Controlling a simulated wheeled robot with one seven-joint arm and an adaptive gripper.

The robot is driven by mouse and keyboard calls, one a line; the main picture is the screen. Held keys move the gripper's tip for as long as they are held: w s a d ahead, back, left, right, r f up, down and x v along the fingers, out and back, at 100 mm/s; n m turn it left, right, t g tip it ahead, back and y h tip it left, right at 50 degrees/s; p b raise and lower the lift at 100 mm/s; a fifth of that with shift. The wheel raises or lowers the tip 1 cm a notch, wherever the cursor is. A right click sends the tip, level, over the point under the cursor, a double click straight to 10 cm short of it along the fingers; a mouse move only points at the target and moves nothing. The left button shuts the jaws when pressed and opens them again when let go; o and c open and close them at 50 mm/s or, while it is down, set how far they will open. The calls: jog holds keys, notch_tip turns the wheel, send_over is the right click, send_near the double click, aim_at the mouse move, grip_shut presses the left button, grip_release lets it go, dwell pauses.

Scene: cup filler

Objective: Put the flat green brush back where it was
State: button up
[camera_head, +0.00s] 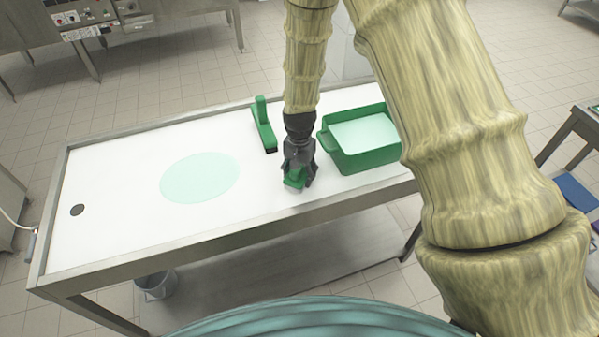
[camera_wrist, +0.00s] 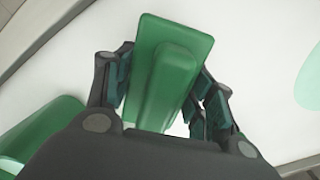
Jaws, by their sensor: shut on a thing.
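My gripper (camera_head: 297,174) is shut on a green brush (camera_head: 294,179) over the white table top, left of the green tub. In the wrist view the flat green brush (camera_wrist: 172,65) lies between the two dark fingers of my gripper (camera_wrist: 160,88), with a raised ridge along its middle. I cannot tell whether the brush touches the table. A second green brush (camera_head: 264,127) with an upright end stands on the table, behind and left of my gripper.
The green tub (camera_head: 362,160) holds pale green liquid (camera_head: 365,131) on the table's right part. A pale green round patch (camera_head: 200,178) lies on the white table (camera_head: 110,235), left of my gripper. A dark hole (camera_head: 77,210) is near the left end. The table has a raised metal rim.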

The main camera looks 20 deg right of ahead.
jog(key=shift+f, duration=0.4)
jog(key=shift+f, duration=0.15)
jog(key=o, duration=1.1)
jog(key=shift+r, duration=0.2)
jog(key=shift+r+b, duration=1.75)
jog(key=shift+r, duration=4.2)
